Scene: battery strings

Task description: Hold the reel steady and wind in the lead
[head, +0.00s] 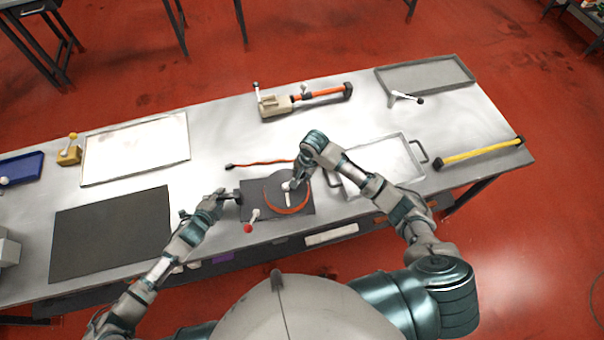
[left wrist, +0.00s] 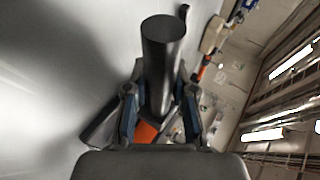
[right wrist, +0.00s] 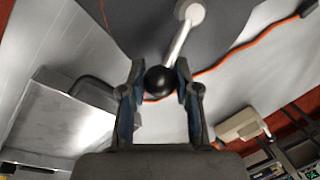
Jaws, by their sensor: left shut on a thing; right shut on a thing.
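The reel (head: 272,186) is a grey disc with an orange lead (head: 262,163) around its rim, standing on a dark base plate (head: 262,213). The lead's loose part runs left behind it across the table to a dark end. My left gripper (head: 233,196) is shut on a dark upright cylindrical handle (left wrist: 163,45) at the base's left side. My right gripper (head: 292,184) is over the reel, shut on the black ball knob (right wrist: 160,80) of a white crank arm (right wrist: 180,42). The lead also crosses the right wrist view (right wrist: 245,47).
A lever with a red ball (head: 248,229) stands at the base's front edge. A metal tray (head: 338,178) lies right of the reel, a yellow bar (head: 480,153) further right. A beige and orange tool (head: 275,105) lies behind. A dark mat (head: 110,235) lies left.

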